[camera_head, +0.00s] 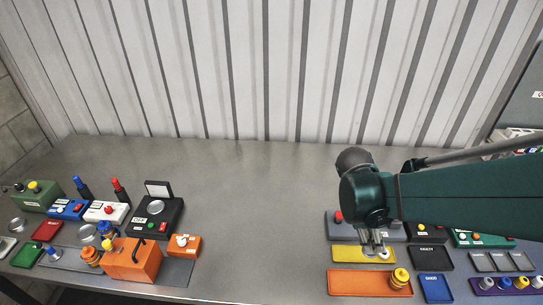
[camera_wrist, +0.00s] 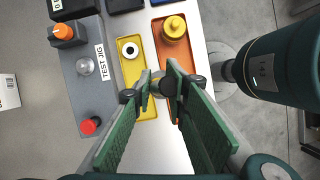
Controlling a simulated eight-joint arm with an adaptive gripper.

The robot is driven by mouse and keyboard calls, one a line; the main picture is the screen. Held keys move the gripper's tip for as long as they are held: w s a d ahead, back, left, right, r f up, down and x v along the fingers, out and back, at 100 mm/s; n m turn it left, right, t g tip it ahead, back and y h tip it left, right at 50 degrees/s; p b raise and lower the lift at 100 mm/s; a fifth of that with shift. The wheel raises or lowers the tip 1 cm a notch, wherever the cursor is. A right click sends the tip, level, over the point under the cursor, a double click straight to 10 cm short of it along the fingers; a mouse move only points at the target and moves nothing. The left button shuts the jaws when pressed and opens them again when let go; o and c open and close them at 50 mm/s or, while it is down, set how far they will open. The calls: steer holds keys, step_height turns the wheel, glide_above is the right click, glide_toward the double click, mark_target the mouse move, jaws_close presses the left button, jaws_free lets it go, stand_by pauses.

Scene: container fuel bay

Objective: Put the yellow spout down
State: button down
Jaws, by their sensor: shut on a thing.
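My gripper (camera_head: 372,247) hangs over the yellow tray (camera_head: 345,254) at the right of the bench. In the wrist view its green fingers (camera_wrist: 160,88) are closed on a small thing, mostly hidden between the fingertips. I take it to be the yellow spout, but its shape is unclear. The yellow tray (camera_wrist: 149,108) lies below the fingertips, with a white ring-shaped part (camera_wrist: 130,49) with a dark centre in it. The orange tray (camera_head: 350,284) lies beside it, holding a yellow capped piece (camera_head: 400,278) at its right end.
A grey test jig (camera_wrist: 85,100) with a red knob stands next to the yellow tray. A dark blue tray (camera_head: 435,288) and a purple tray (camera_head: 480,289) lie to the right. An orange can (camera_head: 130,262) and several devices crowd the left. The bench middle (camera_head: 260,210) is clear.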

steer(key=w+a+n+t+p, duration=0.1)
steer(key=w+a, duration=0.7)
steer(key=w, duration=0.3)
steer(key=w+a+r+n, duration=0.1)
steer(key=w+a, duration=0.7)
steer(key=w, duration=0.3)
steer(key=w+a+n+t+p, duration=0.1)
steer(key=w+a, duration=0.7)
steer(key=w, duration=0.3)
steer(key=w+a+f+n+p, duration=0.1)
steer(key=w+a+f, duration=0.1)
steer(key=w+a, duration=0.6)
steer(key=a, duration=0.3)
steer(key=shift+a+f+t, duration=0.25)
steer(key=shift+a+t, duration=0.05)
steer(key=shift+t, duration=0.1)
steer(key=shift+f, duration=3.1)
steer(key=shift+f, duration=1.85)
steer(key=shift+f, duration=0.2)
